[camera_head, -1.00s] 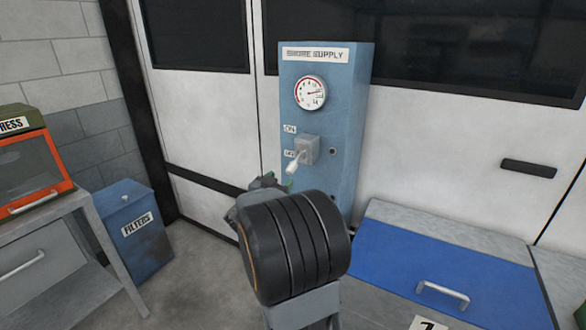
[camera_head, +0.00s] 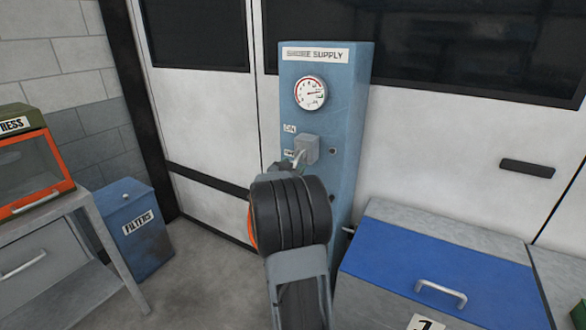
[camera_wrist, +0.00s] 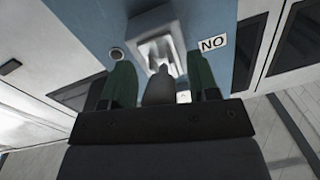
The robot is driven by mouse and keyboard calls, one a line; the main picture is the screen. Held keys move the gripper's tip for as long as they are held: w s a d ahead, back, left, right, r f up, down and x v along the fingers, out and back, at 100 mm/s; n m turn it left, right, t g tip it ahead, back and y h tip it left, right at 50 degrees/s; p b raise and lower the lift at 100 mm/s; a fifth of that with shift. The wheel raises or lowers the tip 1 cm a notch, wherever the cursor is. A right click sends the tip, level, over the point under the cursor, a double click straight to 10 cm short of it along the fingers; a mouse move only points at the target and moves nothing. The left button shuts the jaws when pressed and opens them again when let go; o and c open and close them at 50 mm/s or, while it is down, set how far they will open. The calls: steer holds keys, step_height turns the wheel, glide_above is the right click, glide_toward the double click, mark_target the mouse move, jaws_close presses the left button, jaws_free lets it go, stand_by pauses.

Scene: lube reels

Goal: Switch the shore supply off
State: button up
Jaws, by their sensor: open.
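The blue shore supply cabinet (camera_head: 345,110) stands against the white wall, with a round gauge (camera_head: 310,93) near its top. Below the gauge a grey switch housing (camera_head: 307,147) carries a pale lever (camera_head: 299,159), mostly hidden by my gripper in the head view. My gripper (camera_head: 284,168) is at the lever, in front of the cabinet. In the wrist view my gripper (camera_wrist: 160,85) is open, its green fingers on either side of the grey lever (camera_wrist: 158,88). Finger contact with the lever cannot be told.
A blue-lidded chest (camera_head: 435,268) stands low to the right of the cabinet. Floor between bin and cabinet is clear.

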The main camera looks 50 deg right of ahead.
steer(key=shift+c, duration=0.5)
jaws_close()
steer(key=f+b, duration=0.1)
steer(key=b, duration=0.2)
steer(key=shift+d+h, duration=0.1)
steer(key=shift+h, duration=0.2)
steer(key=shift+d+h+b, duration=0.1)
steer(key=shift+h+b, duration=0.2)
steer(key=shift+b, duration=0.55)
steer(key=shift+r, duration=0.2)
steer(key=shift+o, duration=0.5)
jaws_free()
